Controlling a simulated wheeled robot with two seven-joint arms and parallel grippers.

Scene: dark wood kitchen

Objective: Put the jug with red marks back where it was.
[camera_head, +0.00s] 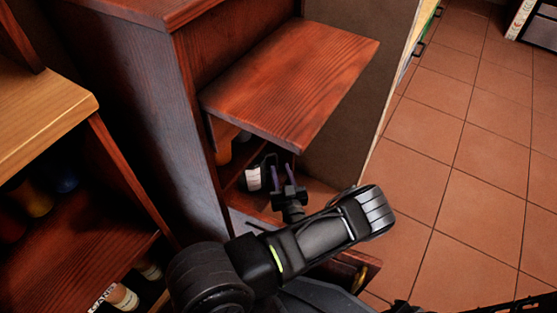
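A small white-sided object with faint reddish marks (253,178) stands in the dark cabinet compartment below the wooden shelf board. It may be the jug, but it is too small and shaded to be sure. A thin dark curve like a handle is at its right side. My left gripper (283,170) points into this compartment, just right of the white object. Its two fingers look apart, with no object clearly between them. I cannot tell whether a finger touches the handle. My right gripper is not in view.
A reddish wooden board (290,80) overhangs the compartment. A dark cabinet side panel (160,120) stands to the left. An open drawer (350,268) lies below my arm. Left shelves hold bottles (122,297). Tiled floor (470,160) at right is clear.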

